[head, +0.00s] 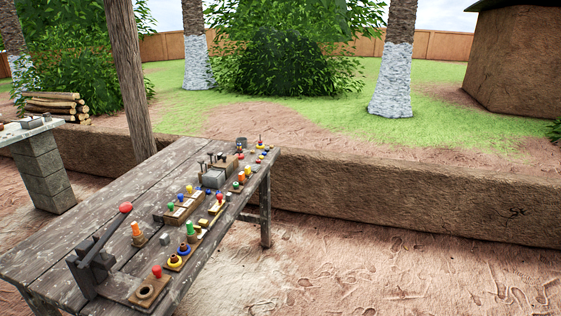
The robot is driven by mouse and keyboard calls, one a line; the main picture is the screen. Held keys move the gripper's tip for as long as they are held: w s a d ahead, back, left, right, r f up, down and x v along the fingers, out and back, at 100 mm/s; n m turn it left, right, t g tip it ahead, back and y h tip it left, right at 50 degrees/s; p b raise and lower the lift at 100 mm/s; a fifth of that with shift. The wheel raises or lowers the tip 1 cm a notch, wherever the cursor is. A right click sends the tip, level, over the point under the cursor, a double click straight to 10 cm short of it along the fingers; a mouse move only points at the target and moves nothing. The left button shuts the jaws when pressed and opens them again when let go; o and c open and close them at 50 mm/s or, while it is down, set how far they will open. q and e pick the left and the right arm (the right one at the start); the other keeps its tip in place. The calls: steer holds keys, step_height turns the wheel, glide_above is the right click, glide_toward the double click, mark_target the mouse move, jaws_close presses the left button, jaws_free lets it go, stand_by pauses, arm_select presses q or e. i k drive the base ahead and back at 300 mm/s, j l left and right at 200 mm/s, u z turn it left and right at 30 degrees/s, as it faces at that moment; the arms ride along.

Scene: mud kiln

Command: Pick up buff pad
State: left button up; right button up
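I cannot pick out a buff pad with certainty in the head view. Several small coloured pieces stand on the weathered wooden table (75,205), too small to name surely. Neither of my grippers is in view.
A dark lever press with a red knob (126,208) stands at the table's near end. A low mud wall (400,188) runs behind. A wooden post (130,80) rises beyond the table. Bare ground lies open at right.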

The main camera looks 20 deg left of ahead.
mark_target(242, 180)
steer(key=i+u, duration=0.15)
steer(key=i, duration=0.4)
steer(key=i+l+u, duration=0.15)
steer(key=i, duration=0.4)
steer(key=i+l+u, duration=0.2)
steer(key=i, duration=0.35)
steer(key=j, duration=0.1)
